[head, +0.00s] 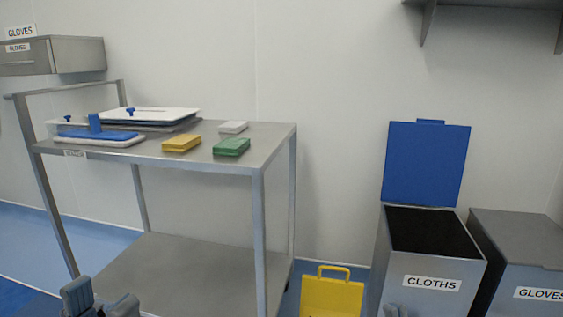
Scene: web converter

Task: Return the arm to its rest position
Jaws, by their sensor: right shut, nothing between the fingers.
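My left gripper (98,298) shows at the bottom left edge of the head view, in front of the steel table's lower shelf. Only its dark grey upper parts show, and I cannot tell whether it is open or shut. My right gripper (401,311) shows as small grey tips at the bottom edge, in front of the bin labelled CLOTHS (432,284). It is shut with nothing in it. Most of both arms is out of view.
A steel table (262,150) holds yellow (181,144), green (231,147) and white (233,127) blocks, plus blue-and-white flat tools (97,137). The CLOTHS bin's blue lid (426,164) stands open. A GLOVES bin (520,240) and a yellow floor stand (331,297) flank it.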

